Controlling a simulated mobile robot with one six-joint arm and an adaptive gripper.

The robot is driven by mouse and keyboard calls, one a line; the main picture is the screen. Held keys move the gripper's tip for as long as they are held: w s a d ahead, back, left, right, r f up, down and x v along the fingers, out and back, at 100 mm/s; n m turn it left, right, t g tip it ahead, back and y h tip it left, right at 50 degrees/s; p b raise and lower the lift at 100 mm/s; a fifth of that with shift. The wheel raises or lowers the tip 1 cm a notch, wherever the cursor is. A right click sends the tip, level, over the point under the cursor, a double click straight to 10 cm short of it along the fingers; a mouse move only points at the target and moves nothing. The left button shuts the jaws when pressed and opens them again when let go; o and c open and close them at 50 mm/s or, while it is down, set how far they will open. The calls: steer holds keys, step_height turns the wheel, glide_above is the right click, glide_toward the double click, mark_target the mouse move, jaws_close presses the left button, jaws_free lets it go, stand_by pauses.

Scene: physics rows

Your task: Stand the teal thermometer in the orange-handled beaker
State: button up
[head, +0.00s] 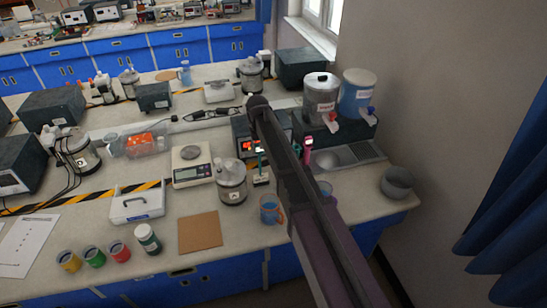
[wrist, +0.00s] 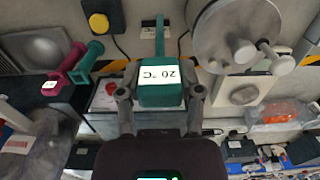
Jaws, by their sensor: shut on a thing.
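The teal thermometer (wrist: 162,95) has a block-shaped head with a white "20 °C" label and a thin stem. In the wrist view, my gripper (wrist: 160,92) is shut on its head, one finger on each side. In the head view, a thin teal stem (head: 260,163) shows just above a small dark and white block (head: 261,180); I cannot tell whether it is seated in it. The orange-handled beaker (head: 269,211), with blue in it, stands upright near the bench's front edge, apart from the thermometer. My gripper is not clearly seen in the head view.
A lidded grey jar (head: 231,184) stands left of the beaker, with a brown board (head: 200,232) in front. A magenta-handled thing (head: 307,150) stands right of my arm; the wrist view shows another teal handle (wrist: 88,62) beside it. A grey bowl (head: 397,182) is far right.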

steer(key=shift+w+d, duration=0.1)
steer(key=shift+w, duration=0.05)
steer(key=shift+d, duration=0.15)
steer(key=s+d+r+p, duration=0.2)
steer(key=s, duration=0.4)
steer(key=s+d+r+p, duration=0.1)
steer(key=s+r+p, duration=0.1)
steer(key=s, duration=0.4)
steer(key=shift+s+d+r+p, duration=0.25)
steer(key=shift+d+r+p, duration=0.1)
steer(key=shift+d, duration=0.05)
steer(key=shift+f, duration=0.2)
step_height(320, 180, down, 13)
steer(key=b, duration=1.3)
stand_by(0.9)
steer(key=shift+r, duration=0.1)
